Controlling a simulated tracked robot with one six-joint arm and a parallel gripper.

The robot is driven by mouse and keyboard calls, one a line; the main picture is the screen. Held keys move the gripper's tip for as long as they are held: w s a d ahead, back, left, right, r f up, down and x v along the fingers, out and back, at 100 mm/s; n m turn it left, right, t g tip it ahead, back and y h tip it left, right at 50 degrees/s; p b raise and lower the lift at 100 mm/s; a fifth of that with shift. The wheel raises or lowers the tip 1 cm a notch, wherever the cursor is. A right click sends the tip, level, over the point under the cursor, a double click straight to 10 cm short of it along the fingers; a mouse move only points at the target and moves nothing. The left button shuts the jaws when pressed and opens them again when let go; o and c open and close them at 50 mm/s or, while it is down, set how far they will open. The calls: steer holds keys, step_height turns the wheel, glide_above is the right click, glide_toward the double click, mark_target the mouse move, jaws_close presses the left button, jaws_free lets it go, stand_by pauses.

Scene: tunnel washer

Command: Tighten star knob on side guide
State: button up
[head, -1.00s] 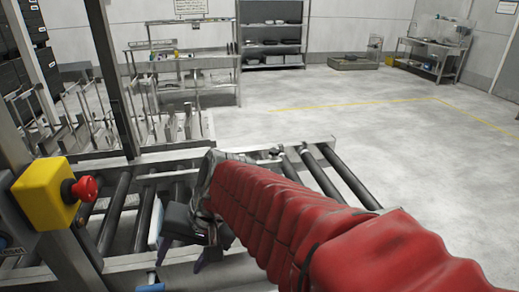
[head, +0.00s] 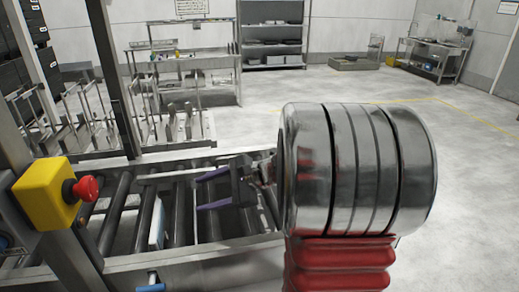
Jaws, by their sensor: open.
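My gripper (head: 199,192) is open and empty above the roller conveyor, its two purple fingers pointing left. A pale upright plate with a blue edge (head: 157,224), perhaps the side guide, stands among the rollers to the left of and below the fingers. A small blue part (head: 151,286), perhaps the star knob, shows at the front rail near the bottom edge. Its shape is too small and cut off to tell. The fingers are apart from both.
The conveyor's dark rollers (head: 119,212) run between metal rails. A yellow box with a red stop button (head: 88,188) is mounted on a post at left. Racks and a shelf (head: 272,45) stand at the back. The floor at right is clear.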

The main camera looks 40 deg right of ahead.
steer(key=w+d+f+m+t+h, duration=0.1)
steer(key=w+d+m+t, duration=0.2)
steer(key=d, duration=0.6)
steer(key=m+t+h, duration=0.5)
steer(key=m+h, duration=0.4)
steer(key=m, duration=0.4)
glide_toward(275, 150)
steer(key=s, duration=0.4)
steer(key=shift+a+f, duration=0.1)
steer(key=shift+f, duration=0.15)
steer(key=shift+w, duration=0.1)
steer(key=w, duration=0.4)
steer(key=w+d, duration=0.1)
steer(key=w, duration=0.8)
steer(key=shift+w+d, duration=0.2)
steer(key=shift+w, duration=0.15)
steer(key=shift+c, duration=0.3)
